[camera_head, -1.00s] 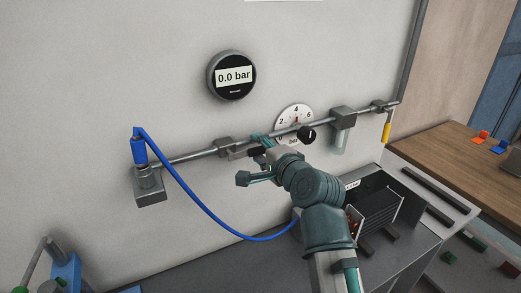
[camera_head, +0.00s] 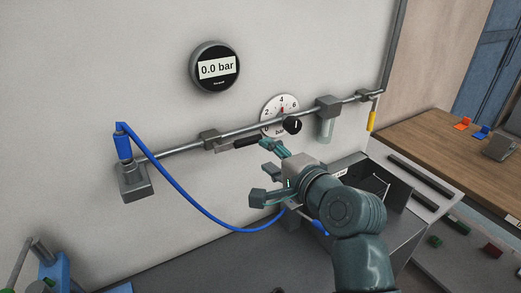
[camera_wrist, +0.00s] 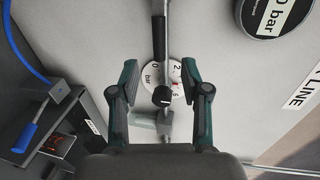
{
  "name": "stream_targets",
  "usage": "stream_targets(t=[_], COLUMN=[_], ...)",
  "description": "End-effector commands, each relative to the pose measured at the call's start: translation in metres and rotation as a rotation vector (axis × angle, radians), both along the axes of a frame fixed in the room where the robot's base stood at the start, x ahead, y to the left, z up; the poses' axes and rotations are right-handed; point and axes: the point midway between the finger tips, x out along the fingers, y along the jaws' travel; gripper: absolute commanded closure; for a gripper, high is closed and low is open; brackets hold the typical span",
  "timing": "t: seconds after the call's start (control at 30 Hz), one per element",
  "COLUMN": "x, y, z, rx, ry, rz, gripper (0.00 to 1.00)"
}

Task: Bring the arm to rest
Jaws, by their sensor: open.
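My gripper (camera_head: 266,172) is open and empty, in front of the wall below the pipe (camera_head: 180,149). In the wrist view its two fingers (camera_wrist: 159,75) stand apart on either side of the pipe and the round dial gauge (camera_wrist: 160,78), seen beyond them. A black knob (camera_head: 292,125) sits by the dial gauge (camera_head: 272,110). The digital gauge (camera_head: 215,67) reads 0.0 bar.
A blue hose (camera_head: 185,200) hangs from the pipe's left end and loops down behind my gripper. A black open-topped box (camera_head: 370,182) stands on the grey bench (camera_head: 185,265) beside my arm. A wooden table (camera_head: 440,145) is at the right.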

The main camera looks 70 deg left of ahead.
Motion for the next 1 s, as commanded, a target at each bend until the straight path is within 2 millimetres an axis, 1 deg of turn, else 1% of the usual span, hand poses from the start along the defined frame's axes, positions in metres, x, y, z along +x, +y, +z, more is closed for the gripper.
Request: stream_targets(t=[0.03, 0.17, 0.57, 0.67, 0.77, 0.87, 0.97, 1.0], x=[0.001, 0.002, 0.002, 0.006, 0.022, 0.052, 0.092, 0.110], y=[-0.005, -0.010, -0.010, -0.009, -0.008, -0.008, -0.013, -0.017], z=[0.001, 0.002, 0.002, -0.003, -0.021, -0.054, -0.101, -0.122], rx=[0.001, 0.000, -0.001, -0.008, -0.036, -0.090, -0.170, -0.206], ry=[0.000, 0.000, 0.000, -0.005, -0.021, -0.051, -0.089, -0.106], rz=[-0.001, 0.000, 0.000, -0.005, -0.026, -0.062, -0.106, -0.125], gripper=[0.54, 0.54, 0.54, 0.54, 0.54, 0.54, 0.54, 0.54])
